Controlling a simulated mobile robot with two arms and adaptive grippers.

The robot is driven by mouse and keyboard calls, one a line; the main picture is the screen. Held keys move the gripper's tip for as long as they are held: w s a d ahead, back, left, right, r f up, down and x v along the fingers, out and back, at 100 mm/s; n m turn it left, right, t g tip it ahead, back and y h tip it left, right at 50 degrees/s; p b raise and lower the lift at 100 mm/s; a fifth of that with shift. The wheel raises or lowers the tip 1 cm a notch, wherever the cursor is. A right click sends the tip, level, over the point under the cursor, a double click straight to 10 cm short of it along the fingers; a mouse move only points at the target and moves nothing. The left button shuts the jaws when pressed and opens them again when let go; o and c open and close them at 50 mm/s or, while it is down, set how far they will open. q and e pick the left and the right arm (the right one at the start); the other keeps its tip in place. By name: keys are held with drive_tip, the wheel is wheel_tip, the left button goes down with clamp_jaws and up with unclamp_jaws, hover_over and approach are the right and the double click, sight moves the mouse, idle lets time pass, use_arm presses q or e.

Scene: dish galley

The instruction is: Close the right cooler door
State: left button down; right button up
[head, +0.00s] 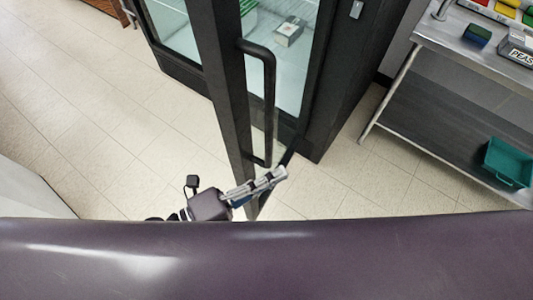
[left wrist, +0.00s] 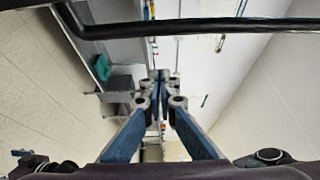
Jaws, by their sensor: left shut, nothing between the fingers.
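The right cooler door (head: 228,90) has a dark frame, a glass pane and a long dark vertical handle (head: 269,90). In the head view it stands open, swung out from the cooler toward me. My left gripper (head: 279,174) is shut and empty. In that view it overlaps the bottom of the door, just below the handle's lower end; I cannot tell whether it touches. In the left wrist view its fingers (left wrist: 161,84) meet, and a dark bar (left wrist: 200,27), probably the handle, crosses the top. My right gripper is not in view.
The cooler's dark side (head: 350,75) stands behind the door, and a box (head: 289,32) shows inside through glass. A steel table (head: 455,50) at the right has a teal bin (head: 508,161) on its lower shelf. Tiled floor (head: 90,110) is open at the left.

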sight(266, 162)
use_arm(q)
drive_tip(key=shift+w+a+p, duration=0.25)
drive_tip(key=shift+w+a, duration=0.2)
drive_tip(key=shift+w, duration=0.45)
drive_tip(key=shift+w+a+p, duration=0.2)
drive_tip(key=shift+w+a, duration=0.2)
drive_tip(key=shift+w, duration=0.45)
